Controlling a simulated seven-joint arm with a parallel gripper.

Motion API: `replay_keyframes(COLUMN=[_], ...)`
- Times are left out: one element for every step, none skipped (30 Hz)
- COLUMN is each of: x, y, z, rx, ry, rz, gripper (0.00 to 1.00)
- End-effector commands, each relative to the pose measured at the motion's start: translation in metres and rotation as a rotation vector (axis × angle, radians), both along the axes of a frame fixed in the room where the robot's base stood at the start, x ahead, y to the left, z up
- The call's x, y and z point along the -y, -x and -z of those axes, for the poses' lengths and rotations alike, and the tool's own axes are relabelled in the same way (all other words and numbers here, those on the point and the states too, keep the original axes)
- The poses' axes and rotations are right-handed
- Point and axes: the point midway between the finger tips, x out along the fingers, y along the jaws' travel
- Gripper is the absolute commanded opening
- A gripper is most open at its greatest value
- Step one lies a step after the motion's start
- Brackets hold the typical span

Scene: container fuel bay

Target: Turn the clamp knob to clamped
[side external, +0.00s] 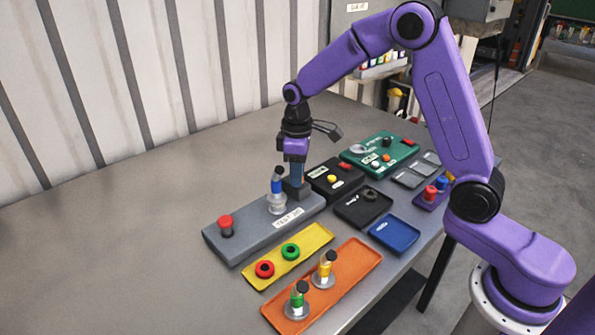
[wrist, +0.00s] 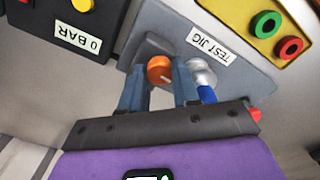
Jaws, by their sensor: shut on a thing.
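The grey test jig (side external: 265,230) lies on the table with a "TEST JIG" label; it also shows in the wrist view (wrist: 237,70). An orange knob with a white mark (wrist: 159,69) sits on a dark block (wrist: 152,46) at the jig's end. My gripper (wrist: 160,84) is shut on the orange knob, a finger on each side. In the side view my gripper (side external: 294,186) points down over the dark block and hides the knob. A blue-banded fitting with a silver base (side external: 277,204) stands on the jig close beside my fingers.
A red button (side external: 226,225) is at the jig's near end. A yellow plate (side external: 272,279) with red and green rings and an orange tray (side external: 362,264) with two fittings lie in front. A black panel (side external: 333,190) is just right of my gripper. The left table is clear.

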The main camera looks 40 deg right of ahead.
Motion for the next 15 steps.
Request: replay_keyframes(x=[0.0002, 0.0002, 0.0002, 0.0001, 0.0001, 0.0001, 0.0000, 0.0000, 0.0000, 0.0000, 0.0000, 0.0000, -0.0001, -0.0001, -0.0001], y=[0.0004, 0.0004, 0.0004, 0.0004, 0.0004, 0.0004, 0.0005, 0.0005, 0.0005, 0.0005, 0.0005, 0.0005, 0.0006, 0.0006, 0.0006], z=[0.0016, 0.0016, 0.0016, 0.0016, 0.0016, 0.0016, 0.0017, 0.0017, 0.0017, 0.0017, 0.0017, 0.0017, 0.0017, 0.0017, 0.0017], rx=[-0.002, -0.002, -0.002, -0.002, -0.002, -0.002, -0.002, -0.002, -0.002, -0.002, -0.003, -0.003, -0.003, -0.003, -0.003], ry=[0.001, 0.001, 0.001, 0.001, 0.001, 0.001, 0.001, 0.001, 0.001, 0.001, 0.001, 0.001, 0.001, 0.001, 0.001], rz=[-0.022, -0.034, -0.048, -0.058, -0.067, -0.077, -0.083, -0.088, -0.095, -0.098, -0.101, -0.104, -0.105, -0.106, -0.107], gripper=[0.00, 0.00, 0.00, 0.00, 0.00, 0.00, 0.00, 0.00, 0.00, 0.00, 0.00, 0.00, 0.00, 0.00, 0.00])
